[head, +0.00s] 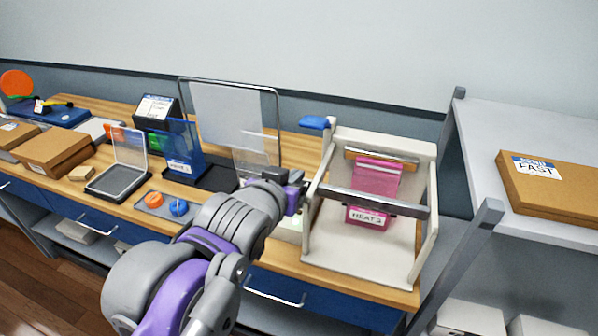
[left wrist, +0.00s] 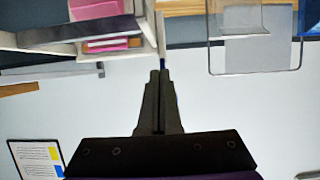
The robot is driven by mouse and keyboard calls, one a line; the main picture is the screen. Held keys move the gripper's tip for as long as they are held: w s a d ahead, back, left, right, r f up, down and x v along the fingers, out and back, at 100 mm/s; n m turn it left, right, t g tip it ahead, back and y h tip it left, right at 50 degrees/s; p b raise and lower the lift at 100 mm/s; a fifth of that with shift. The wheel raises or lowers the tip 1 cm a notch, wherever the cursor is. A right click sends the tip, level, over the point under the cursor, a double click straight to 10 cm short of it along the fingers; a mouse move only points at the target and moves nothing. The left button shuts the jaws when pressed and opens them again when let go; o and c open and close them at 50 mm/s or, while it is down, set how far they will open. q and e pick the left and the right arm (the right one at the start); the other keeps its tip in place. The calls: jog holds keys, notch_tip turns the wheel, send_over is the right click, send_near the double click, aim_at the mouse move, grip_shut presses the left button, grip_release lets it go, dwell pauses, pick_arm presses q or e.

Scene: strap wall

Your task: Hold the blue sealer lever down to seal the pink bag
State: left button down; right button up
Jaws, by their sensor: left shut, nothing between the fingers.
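The sealer (head: 425,170) is a cream frame standing on the wooden bench, with a dark bar (head: 372,201) across its front. Its blue lever (head: 315,122) sticks out at the upper left, raised. The pink bag (head: 378,180) hangs in the frame behind the bar, and its label reads "HEAT 3". Pink also shows in the left wrist view (left wrist: 95,12). My left gripper (head: 300,190) is beside the sealer's left side, below the lever in the picture. Its fingers (left wrist: 160,75) are closed together and empty. Whether they touch the frame is unclear. My right gripper is out of view.
Left of the sealer stand a clear panel in a metal frame (head: 278,110), a blue stand (head: 182,150), an open clear-lidded box (head: 117,182) and a tray with orange and blue buttons (head: 154,199). A grey shelf (head: 480,125) with a cardboard box (head: 550,187) stands at right.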

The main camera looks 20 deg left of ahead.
pick_arm(q)
jog(key=v, duration=0.5)
jog(key=shift+s, duration=0.25)
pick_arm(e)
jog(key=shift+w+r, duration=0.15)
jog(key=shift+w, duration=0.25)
pick_arm(q)
jog(key=s+a+f+g+p, duration=0.1)
jog(key=s+f+g, duration=0.3)
jog(key=f, duration=0.9)
jog(key=s+a+f+g+p, duration=0.1)
jog(key=s+f+g+p, duration=0.2)
jog(key=s+f, duration=0.4)
notch_tip(320, 180, down, 7)
jog(key=shift+s+a+r+g, duration=0.25)
jog(key=shift+s+g, duration=0.15)
jog(key=shift+g, duration=0.2)
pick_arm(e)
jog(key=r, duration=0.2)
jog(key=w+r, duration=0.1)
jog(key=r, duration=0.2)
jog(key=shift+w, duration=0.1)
